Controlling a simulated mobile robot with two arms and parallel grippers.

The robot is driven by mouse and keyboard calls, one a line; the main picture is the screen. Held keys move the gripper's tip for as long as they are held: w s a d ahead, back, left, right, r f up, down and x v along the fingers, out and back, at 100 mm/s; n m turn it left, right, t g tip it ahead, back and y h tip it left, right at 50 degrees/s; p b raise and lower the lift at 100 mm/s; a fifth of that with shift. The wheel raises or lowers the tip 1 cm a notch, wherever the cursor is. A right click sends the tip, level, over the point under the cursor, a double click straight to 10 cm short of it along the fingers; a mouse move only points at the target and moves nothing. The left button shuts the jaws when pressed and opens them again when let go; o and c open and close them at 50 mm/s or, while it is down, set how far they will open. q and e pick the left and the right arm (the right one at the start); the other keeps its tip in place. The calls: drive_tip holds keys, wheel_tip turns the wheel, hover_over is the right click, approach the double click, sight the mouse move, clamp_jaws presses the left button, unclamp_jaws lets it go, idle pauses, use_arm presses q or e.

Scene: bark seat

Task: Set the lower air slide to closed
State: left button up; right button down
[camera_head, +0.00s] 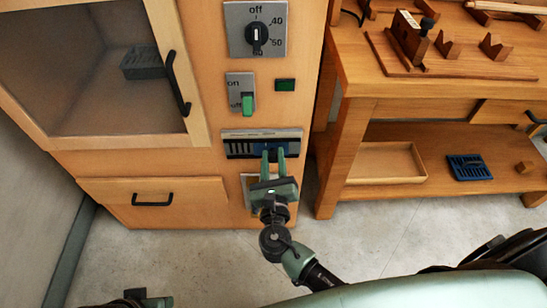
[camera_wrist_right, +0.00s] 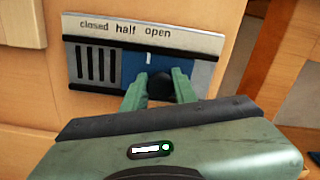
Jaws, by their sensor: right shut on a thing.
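The air slide (camera_head: 238,134) is a grey plate with dark slots on the front of the wooden cabinet. In the right wrist view its plate (camera_wrist_right: 205,42) reads closed, half, open from left to right. Its blue slider (camera_wrist_right: 133,66) has a white mark near the "open" label, and the slots show at the left. My right gripper (camera_head: 273,157) is shut on the slider's dark round knob (camera_wrist_right: 159,90), with one green finger on each side. Part of my left gripper (camera_head: 135,301) shows at the bottom left edge; its jaws are unclear.
Above the slide are a dial (camera_head: 257,37), an on/off switch (camera_head: 248,103) and a small green indicator (camera_head: 285,85). A glass door with a handle (camera_head: 178,83) and a drawer (camera_head: 152,199) are at left. A wooden workbench (camera_head: 350,95) stands close at right.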

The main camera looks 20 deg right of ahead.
sight(244, 148)
drive_tip(key=a, duration=0.2)
drive_tip(key=w+a, duration=0.1)
drive_tip(key=a, duration=0.1)
drive_tip(key=w+a, duration=0.1)
drive_tip(key=a, duration=0.2)
drive_tip(key=shift+a, duration=0.1)
use_arm(q)
drive_tip(key=shift+w+d, duration=0.1)
use_arm(e)
drive_tip(key=shift+a, duration=0.1)
drive_tip(key=c, duration=1.1)
unclamp_jaws()
drive_tip(key=shift+a, duration=0.1)
drive_tip(key=shift+s, duration=0.4)
use_arm(q)
drive_tip(key=x, duration=0.2)
drive_tip(key=p+x, duration=0.1)
drive_tip(key=shift+f, duration=0.45)
use_arm(e)
drive_tip(key=v, duration=0.7)
